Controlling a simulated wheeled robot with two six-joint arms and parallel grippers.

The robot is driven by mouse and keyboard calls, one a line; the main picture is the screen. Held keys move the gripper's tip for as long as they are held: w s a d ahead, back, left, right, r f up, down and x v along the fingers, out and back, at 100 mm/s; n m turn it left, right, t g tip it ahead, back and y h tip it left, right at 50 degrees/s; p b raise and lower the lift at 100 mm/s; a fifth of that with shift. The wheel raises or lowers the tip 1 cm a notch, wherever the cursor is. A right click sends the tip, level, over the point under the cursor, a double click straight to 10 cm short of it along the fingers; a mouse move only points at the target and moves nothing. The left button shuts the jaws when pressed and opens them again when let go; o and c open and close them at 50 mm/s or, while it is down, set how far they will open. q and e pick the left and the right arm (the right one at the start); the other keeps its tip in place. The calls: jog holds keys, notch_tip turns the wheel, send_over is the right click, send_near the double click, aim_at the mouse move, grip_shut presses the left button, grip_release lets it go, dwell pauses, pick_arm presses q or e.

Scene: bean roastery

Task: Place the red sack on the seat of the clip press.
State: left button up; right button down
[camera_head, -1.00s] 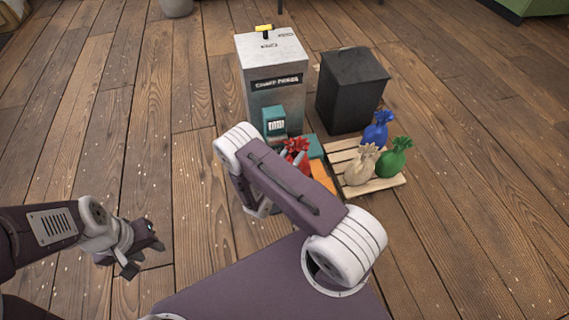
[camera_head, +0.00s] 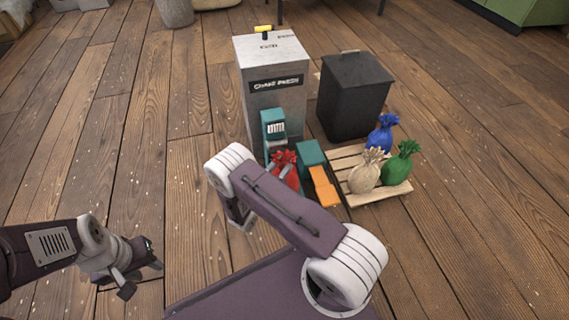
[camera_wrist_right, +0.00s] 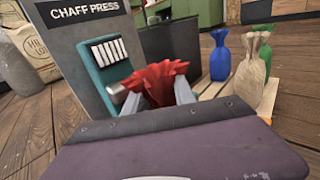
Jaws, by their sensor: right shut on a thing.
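The red sack (camera_head: 287,169) is at the teal and orange machine in front of the grey cabinet. It also shows in the right wrist view (camera_wrist_right: 157,82), where its gathered top is between the fingers of my right gripper (camera_wrist_right: 152,96), shut on it. The clip press (camera_head: 274,130) has a teal upright with a white striped panel, also in the right wrist view (camera_wrist_right: 106,55). The sack is right beside this upright; its base and the seat under it are hidden by my right arm. My left gripper (camera_head: 142,274) is empty, low at the left, with its fingers apart.
A grey cabinet labelled chaff press (camera_head: 277,110) stands behind. A dark bin (camera_head: 357,95) stands to its right. A wooden pallet (camera_head: 385,195) holds blue (camera_head: 383,133), tan (camera_head: 367,170) and green (camera_head: 402,164) sacks.

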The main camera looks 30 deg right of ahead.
jog(key=c, duration=1)
grip_release()
jog(key=shift+f, duration=0.1)
jog(key=shift+c, duration=0.2)
jog(key=shift+a+r, duration=0.1)
jog(key=shift+r, duration=0.15)
jog(key=p+v, duration=0.6)
jog(key=v, duration=0.5)
jog(key=s+d+r+m+g+y, duration=0.45)
jog(key=s+r+m+g, duration=0.25)
jog(key=s+m+g, duration=0.45)
jog(key=s+a+r+m+t+y, duration=0.1)
jog(key=a+r+m+t+y, duration=0.2)
jog(key=a+r+m+y, duration=0.3)
jog(key=r+m+y, duration=0.1)
jog(key=m+y, duration=0.4)
jog(key=m, duration=0.2)
jog(key=shift+s+r, duration=0.2)
jog(key=shift+r, duration=0.15)
